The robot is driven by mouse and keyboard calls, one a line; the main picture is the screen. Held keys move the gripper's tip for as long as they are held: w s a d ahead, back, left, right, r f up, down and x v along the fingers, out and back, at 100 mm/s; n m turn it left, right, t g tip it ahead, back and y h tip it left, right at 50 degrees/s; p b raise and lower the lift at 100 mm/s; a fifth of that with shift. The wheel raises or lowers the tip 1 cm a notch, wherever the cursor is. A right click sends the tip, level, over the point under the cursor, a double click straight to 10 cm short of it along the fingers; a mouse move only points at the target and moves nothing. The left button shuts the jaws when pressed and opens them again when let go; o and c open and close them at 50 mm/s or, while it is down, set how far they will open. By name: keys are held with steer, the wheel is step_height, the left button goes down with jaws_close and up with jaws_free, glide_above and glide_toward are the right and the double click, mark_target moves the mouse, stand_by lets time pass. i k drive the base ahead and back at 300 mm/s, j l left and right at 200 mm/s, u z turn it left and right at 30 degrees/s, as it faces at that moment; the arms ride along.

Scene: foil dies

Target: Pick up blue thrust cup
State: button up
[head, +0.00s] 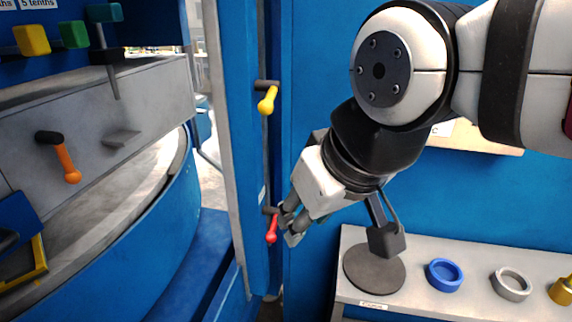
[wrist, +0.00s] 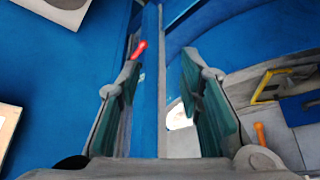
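The blue thrust cup (head: 445,275) is a short round ring-shaped cup on the light shelf at the lower right of the head view. It stands between a dark round base and a grey ring. My gripper (head: 291,222) is up and to the left of the cup, well apart from it, near a red-handled lever (head: 271,228). In the wrist view my gripper (wrist: 165,95) has its two teal-padded fingers spread apart with nothing between them. The cup does not show in the wrist view.
The shelf (head: 420,300) also holds a dark round base (head: 374,269), a grey ring (head: 512,284) and a brass piece (head: 562,291). A yellow-handled lever (head: 267,100) and an orange-handled lever (head: 66,165) stick out on the left. A blue wall stands behind the shelf.

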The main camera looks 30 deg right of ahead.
mark_target(445, 275)
steer(key=z, duration=1.65)
steer(key=k+l+u, duration=0.1)
steer(key=u, duration=0.35)
steer(key=k+l+u, duration=0.1)
steer(key=u, duration=0.35)
steer(key=k+l+u, duration=0.15)
steer(key=u, duration=0.25)
